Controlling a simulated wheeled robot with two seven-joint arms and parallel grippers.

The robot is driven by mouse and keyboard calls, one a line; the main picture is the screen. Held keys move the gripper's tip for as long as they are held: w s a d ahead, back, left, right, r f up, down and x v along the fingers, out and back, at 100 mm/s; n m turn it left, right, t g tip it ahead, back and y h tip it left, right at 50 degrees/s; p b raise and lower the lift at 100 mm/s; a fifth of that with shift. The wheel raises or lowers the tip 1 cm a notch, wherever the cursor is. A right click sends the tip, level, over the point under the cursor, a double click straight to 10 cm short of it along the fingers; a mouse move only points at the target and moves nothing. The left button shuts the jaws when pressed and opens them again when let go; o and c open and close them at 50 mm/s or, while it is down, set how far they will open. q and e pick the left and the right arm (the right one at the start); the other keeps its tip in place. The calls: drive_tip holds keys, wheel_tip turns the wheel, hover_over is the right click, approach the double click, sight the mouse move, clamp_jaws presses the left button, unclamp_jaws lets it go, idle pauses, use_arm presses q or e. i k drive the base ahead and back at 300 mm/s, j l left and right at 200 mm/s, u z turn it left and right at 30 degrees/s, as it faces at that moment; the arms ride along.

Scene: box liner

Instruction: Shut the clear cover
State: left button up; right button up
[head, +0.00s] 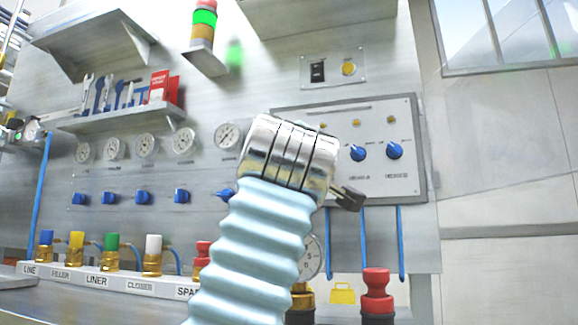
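I cannot make out a clear cover anywhere in the head view. One arm of mine, with a pale blue ribbed sleeve and bright metal rings, rises from the bottom, leaning from lower left to upper right; I take it as my left. A small dark part, seemingly of my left gripper (347,197), shows past the rings in front of the grey control panel (408,182). The rest of this gripper is hidden behind the wrist, so its opening does not show. My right gripper is not in view.
The panel carries blue knobs (394,150). A switch plate (333,69) is above it. Gauges (183,141) and blue valves line the wall at left, below a tool shelf (120,118). Labelled coloured couplings (153,255) stand along the bottom, with a red-topped one (376,290) at right.

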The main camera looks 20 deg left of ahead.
sight(564, 179)
drive_tip(key=k+l, duration=0.35)
drive_tip(key=l, duration=0.15)
drive_tip(key=k+l, duration=0.35)
drive_tip(key=l, duration=0.2)
